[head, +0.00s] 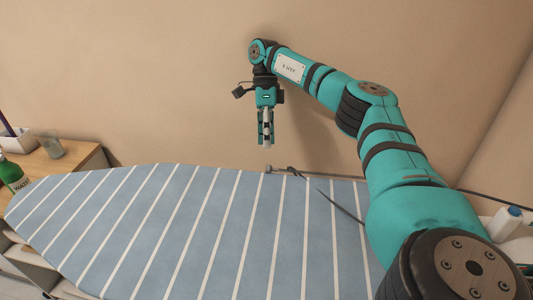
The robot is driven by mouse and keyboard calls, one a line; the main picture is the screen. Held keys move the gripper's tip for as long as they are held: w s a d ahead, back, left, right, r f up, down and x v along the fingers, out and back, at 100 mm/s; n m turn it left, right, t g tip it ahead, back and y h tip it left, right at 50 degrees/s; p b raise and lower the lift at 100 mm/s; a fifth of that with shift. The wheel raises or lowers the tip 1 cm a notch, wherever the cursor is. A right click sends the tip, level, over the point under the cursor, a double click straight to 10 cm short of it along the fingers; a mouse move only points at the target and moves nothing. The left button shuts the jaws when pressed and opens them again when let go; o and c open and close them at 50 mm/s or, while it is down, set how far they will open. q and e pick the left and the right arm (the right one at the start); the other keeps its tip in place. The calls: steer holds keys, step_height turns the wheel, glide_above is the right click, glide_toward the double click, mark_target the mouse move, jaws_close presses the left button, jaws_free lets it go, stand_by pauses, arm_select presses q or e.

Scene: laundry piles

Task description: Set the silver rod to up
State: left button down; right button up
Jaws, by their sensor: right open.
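A thin silver-grey rod (284,170) lies low along the far edge of the ironing board (190,235), close to the wall. It looks roughly level, and its small end is at the left. My right gripper (265,143) points down in front of the wall. In the picture it is just above the rod's left end, with a gap between them. It is open, and a pale grey part shows between its fingers; I cannot tell what that part is. My left gripper is not in view.
A dark cord (345,211) hangs over the board near the rod. A white bottle (506,222) stands at the right.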

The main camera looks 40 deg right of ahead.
steer(key=x, duration=0.6)
steer(key=shift+s+a, duration=0.1)
steer(key=shift+s, duration=0.1)
steer(key=shift+s+a+f, duration=0.1)
steer(key=shift+a+f, duration=0.05)
steer(key=shift+f, duration=0.1)
steer(key=c, duration=0.6)
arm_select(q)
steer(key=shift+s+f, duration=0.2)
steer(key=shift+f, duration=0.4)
arm_select(e)
jaws_close()
